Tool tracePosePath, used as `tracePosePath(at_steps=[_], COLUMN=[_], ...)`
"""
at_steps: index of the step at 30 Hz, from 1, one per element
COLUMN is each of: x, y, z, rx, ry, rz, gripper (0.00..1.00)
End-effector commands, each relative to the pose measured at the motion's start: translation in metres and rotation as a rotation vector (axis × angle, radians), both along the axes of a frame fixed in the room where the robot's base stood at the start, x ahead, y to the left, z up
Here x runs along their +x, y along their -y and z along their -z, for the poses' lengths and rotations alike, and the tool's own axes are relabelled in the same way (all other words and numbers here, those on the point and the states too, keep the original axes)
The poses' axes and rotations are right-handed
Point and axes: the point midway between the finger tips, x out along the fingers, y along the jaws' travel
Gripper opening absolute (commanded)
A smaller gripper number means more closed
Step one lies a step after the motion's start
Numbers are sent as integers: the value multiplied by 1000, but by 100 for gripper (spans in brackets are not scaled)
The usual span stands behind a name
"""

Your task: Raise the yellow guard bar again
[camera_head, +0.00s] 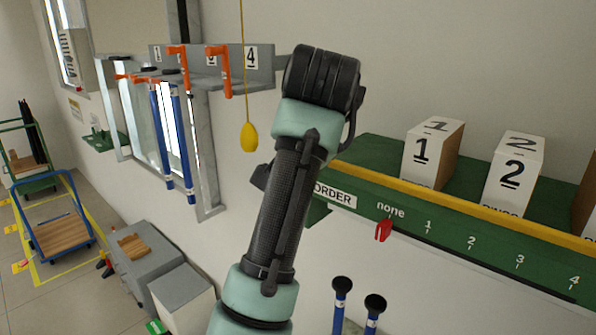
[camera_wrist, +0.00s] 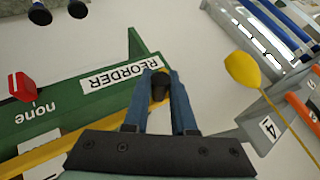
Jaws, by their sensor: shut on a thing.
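The yellow guard bar (camera_head: 470,208) runs along the front of the green shelf, in front of the numbered boxes. In the wrist view part of the bar (camera_wrist: 38,158) shows at the lower left and passes behind my gripper. My gripper (camera_wrist: 163,86) has its blue fingers closed around a dark knob (camera_wrist: 160,88) with a bit of yellow beside it, near the REORDER label. The knob seems to be at the bar's end; the join is hidden. In the head view my arm hides the fingers and the bar's left end.
White boxes marked 1 (camera_head: 421,160) and 2 (camera_head: 512,172) stand on the green shelf (camera_head: 372,150). A red clip (camera_head: 383,230) hangs by "none". A yellow pull (camera_head: 249,137) hangs on a cord left of my arm. A grey rack (camera_head: 262,68) with orange handles is farther left.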

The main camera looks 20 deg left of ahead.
Motion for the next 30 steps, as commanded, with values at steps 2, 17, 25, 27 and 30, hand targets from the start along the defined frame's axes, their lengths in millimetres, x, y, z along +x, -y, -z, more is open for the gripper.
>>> tracePosePath(at_steps=[2,17,25,27,30], x=[2,8,9,9,9], y=[1,3,3,3,3], z=[-4,-8,-8,-8,-8], rx=[20,85,90,90,90], ry=[-51,-230,-243,-243,-243], rz=[-1,1,0,0,0], gripper=[0,0,0,0,0])
